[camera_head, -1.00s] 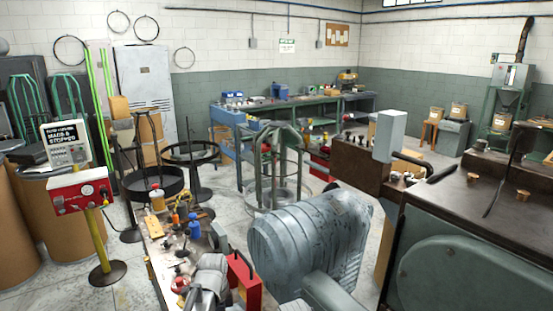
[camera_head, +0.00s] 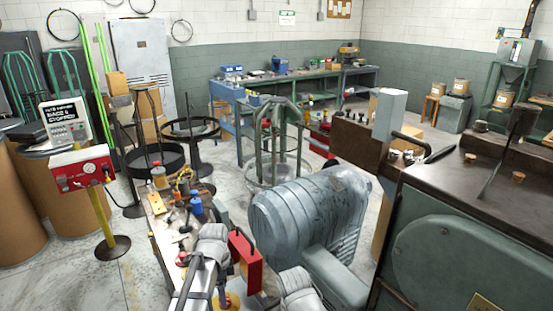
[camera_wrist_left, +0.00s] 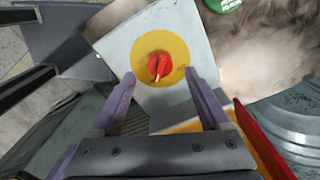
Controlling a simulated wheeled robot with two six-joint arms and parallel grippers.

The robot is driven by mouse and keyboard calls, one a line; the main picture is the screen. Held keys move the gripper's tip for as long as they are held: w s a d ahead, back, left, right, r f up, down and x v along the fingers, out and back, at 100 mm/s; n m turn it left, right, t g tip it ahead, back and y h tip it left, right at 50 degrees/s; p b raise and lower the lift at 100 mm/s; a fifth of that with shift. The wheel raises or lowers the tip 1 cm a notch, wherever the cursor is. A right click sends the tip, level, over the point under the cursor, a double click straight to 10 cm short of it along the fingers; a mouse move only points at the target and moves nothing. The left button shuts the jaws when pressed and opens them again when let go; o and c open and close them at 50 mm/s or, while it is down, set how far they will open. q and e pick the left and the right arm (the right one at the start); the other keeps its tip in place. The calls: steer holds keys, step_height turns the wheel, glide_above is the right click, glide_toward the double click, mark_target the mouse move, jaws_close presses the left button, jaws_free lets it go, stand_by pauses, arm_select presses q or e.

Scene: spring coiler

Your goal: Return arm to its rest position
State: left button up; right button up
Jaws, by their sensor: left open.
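My left gripper (camera_head: 200,280) is low in the head view, over the near end of the cluttered bench. In the left wrist view its two pale purple fingers (camera_wrist_left: 160,76) are apart with nothing held between them. Beyond the fingertips is a red knob (camera_wrist_left: 158,66) on a yellow disc, set on a light grey box (camera_wrist_left: 193,42). The yellow disc and red knob also show at the bottom of the head view (camera_head: 232,301). The gap between fingertips and knob is hard to judge. My right gripper is not seen.
A red frame-like object (camera_head: 246,262) stands close right of my left gripper. A large grey ribbed motor housing (camera_head: 310,215) is beyond it, with the dark green machine (camera_head: 465,260) at right. A red control box (camera_head: 84,172) stands on a yellow post at left. Open floor lies between.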

arm_select(q)
step_height(320, 180, down, 4)
steer(key=b, duration=0.3)
steer(key=shift+f, duration=0.15)
steer(key=shift+r+n, duration=0.25)
steer(key=shift+n, duration=0.05)
steer(key=n, duration=0.6)
steer(key=shift+n, duration=0.4)
steer(key=n, duration=0.9)
